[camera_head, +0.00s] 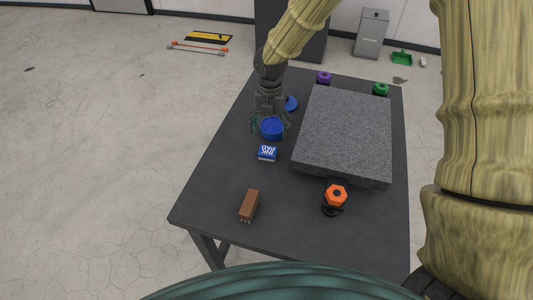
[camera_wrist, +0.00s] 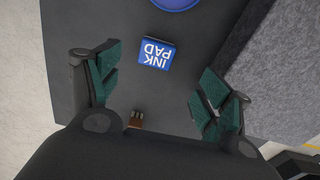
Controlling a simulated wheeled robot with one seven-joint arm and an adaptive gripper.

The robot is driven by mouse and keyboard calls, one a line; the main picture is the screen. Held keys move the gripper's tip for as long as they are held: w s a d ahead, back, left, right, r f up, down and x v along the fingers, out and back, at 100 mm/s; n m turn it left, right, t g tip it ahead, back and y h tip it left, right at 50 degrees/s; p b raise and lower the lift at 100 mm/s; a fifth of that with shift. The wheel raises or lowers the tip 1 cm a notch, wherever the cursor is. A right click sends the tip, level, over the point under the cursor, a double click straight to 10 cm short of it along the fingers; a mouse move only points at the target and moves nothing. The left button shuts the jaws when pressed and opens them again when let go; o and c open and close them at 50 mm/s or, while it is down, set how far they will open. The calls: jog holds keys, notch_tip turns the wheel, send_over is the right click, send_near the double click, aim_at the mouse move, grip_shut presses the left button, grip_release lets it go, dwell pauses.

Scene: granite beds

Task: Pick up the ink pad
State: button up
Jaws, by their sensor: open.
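The ink pad (camera_head: 267,153) is a small blue and white box with "INK PAD" printed on its top. It lies on the dark table, left of the grey granite slab. It also shows in the wrist view (camera_wrist: 157,53), above and between my fingertips. My gripper (camera_head: 270,124) is open, with green finger pads spread wide and nothing between them. In the head view it is above the table by a round blue object, a little behind the ink pad. In the wrist view my gripper (camera_wrist: 155,85) points down over the table, with the ink pad apart from both fingers.
The round blue object (camera_head: 272,130) is close behind the ink pad. A granite slab (camera_head: 345,135) fills the table's right side. A brown block (camera_head: 249,205) lies near the front and an orange knob (camera_head: 336,195) at the slab's front edge.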

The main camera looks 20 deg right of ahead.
aim_at(269, 148)
jog(key=shift+w+a+f+p, duration=0.1)
jog(key=shift+f+p, duration=0.25)
jog(key=shift+f, duration=2.3)
jog(key=shift+w+f+p, duration=0.1)
jog(key=shift+f+p, duration=0.25)
jog(key=shift+f, duration=2.25)
jog(key=shift+c, duration=0.2)
jog(key=c, duration=0.8)
